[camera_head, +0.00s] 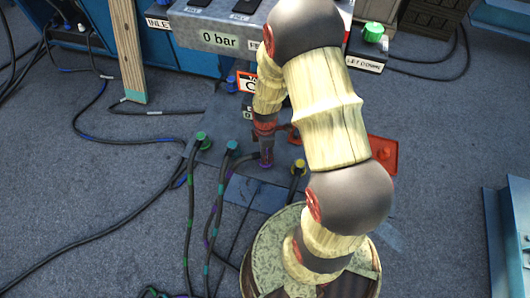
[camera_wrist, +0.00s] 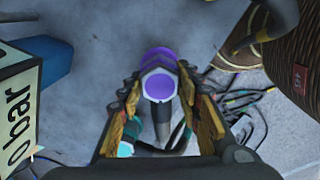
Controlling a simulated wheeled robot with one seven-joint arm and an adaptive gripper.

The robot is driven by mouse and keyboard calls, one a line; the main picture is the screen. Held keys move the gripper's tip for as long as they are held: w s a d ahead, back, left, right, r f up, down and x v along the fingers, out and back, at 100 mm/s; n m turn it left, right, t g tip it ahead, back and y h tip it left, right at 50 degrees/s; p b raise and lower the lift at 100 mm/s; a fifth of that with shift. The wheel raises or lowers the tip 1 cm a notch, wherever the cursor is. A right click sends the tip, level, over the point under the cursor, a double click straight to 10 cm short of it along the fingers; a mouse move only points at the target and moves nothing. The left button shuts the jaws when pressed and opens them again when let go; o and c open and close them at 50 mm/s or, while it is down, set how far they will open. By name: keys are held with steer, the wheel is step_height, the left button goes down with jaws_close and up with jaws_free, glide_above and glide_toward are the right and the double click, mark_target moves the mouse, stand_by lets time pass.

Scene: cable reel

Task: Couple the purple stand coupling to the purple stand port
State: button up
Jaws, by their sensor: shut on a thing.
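My gripper (camera_head: 265,137) points down beside the row of coloured cable couplings, and its fingers (camera_wrist: 160,96) are shut on the purple stand coupling. The coupling (camera_head: 266,160) shows purple just below the fingertips in the head view. In the wrist view its purple and pale hexagonal end (camera_wrist: 157,86) faces the camera between both fingers. A dark cable runs from it toward the lower left in the head view. I cannot tell whether it is clear of the surface beneath. I cannot make out the purple stand port in either view.
Green (camera_head: 201,138), teal (camera_head: 231,147) and yellow (camera_head: 298,167) couplings stand close by with their cables. A grey "0 bar" panel (camera_head: 221,41) stands behind, with a wooden post (camera_head: 130,52) to its left. A red tray (camera_head: 383,157) lies right of my arm.

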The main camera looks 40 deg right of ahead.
steer(key=shift+f+b, duration=0.3)
steer(key=shift+f, duration=0.15)
steer(key=o, duration=1.4)
step_height(320, 180, up, 12)
